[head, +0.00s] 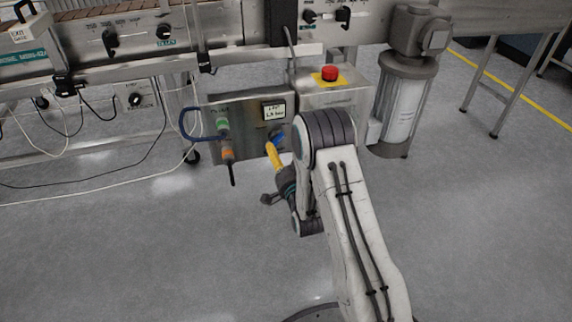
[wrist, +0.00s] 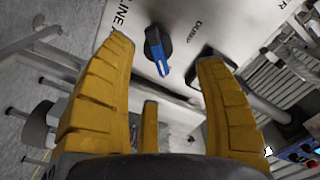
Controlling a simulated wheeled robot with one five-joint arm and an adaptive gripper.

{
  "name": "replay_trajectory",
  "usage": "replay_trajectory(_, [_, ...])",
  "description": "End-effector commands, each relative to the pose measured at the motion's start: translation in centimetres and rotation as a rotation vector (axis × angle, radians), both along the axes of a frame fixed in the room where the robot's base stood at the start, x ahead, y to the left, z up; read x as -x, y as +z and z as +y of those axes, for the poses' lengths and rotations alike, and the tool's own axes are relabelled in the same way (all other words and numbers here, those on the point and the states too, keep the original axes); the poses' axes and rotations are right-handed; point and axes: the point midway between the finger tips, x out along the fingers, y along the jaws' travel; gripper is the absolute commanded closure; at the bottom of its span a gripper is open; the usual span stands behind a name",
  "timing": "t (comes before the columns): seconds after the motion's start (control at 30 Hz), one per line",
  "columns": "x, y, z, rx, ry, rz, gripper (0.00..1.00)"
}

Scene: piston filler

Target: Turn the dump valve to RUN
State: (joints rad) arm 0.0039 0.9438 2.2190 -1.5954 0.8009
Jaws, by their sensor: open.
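The dump valve is a black round knob with a blue lever (wrist: 157,50) on a grey metal panel. In the wrist view its blue end points down and slightly right, and a label to its right seems to read DUMP. In the head view only a bit of its blue (head: 277,134) shows beside my arm. My gripper (wrist: 164,53) has yellow fingers, spread apart with nothing between them. The knob appears between the fingertips, apart from both; the remaining distance is hard to judge. In the head view my gripper (head: 273,153) is just in front of the panel, partly hidden by my arm.
A red stop button (head: 330,74) sits on a box above. A clear cylinder (head: 400,110) stands right. The floor in front is open.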

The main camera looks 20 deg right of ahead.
Motion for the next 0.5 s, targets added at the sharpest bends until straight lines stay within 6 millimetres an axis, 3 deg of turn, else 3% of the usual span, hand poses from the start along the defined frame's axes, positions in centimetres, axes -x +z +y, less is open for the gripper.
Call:
replay_trajectory(0.2, [2.9, 0.0, 0.1, 0.000, 0.001, 0.001, 0.36])
replay_trajectory(0.5, [4.6, 0.1, 0.1, 0.000, 0.002, -0.002, 0.36])
